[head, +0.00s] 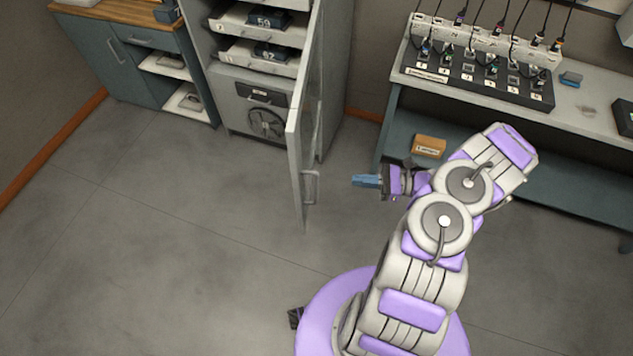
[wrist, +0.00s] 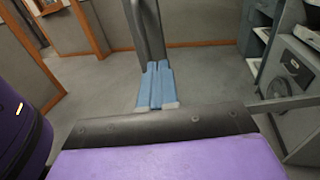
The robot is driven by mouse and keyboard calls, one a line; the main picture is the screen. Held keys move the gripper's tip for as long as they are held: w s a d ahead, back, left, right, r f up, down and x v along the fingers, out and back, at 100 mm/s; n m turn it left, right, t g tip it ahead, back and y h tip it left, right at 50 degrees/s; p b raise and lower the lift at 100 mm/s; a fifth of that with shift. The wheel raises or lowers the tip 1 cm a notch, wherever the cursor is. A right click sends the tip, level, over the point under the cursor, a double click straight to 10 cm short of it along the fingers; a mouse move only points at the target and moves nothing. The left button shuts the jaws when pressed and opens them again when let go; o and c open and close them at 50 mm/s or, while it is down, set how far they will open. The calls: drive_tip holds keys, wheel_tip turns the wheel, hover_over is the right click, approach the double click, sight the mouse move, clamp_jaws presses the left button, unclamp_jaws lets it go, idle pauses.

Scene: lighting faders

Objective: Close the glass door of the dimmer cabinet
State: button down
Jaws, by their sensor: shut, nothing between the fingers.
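The dimmer cabinet (head: 231,85) stands at the upper middle of the head view, with shelves of dimmer units and a handwheel at its base. Its glass door (head: 294,150) stands swung open, pointing out toward me, with a handle (head: 311,187) low near its free edge. My gripper (head: 354,181) is shut and empty, just right of the door and its handle, with a small gap in the head view. In the wrist view the blue fingers (wrist: 157,88) are together. A grey upright bar (wrist: 148,30) shows just beyond them; I cannot tell if they touch.
A bench (head: 385,125) with a fader board (head: 478,78) and plugged cables stands at the right, an orange box (head: 429,146) on its lower shelf. A blue-grey cupboard (head: 105,55) is at the upper left. The floor left of the door is clear.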

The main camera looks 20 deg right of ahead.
sight(315, 177)
drive_tip(key=b+x, duration=0.3)
drive_tip(key=x, duration=1)
drive_tip(key=shift+w+a+f, duration=0.1)
drive_tip(key=shift+w+a, duration=0.05)
drive_tip(key=shift+a, duration=0.1)
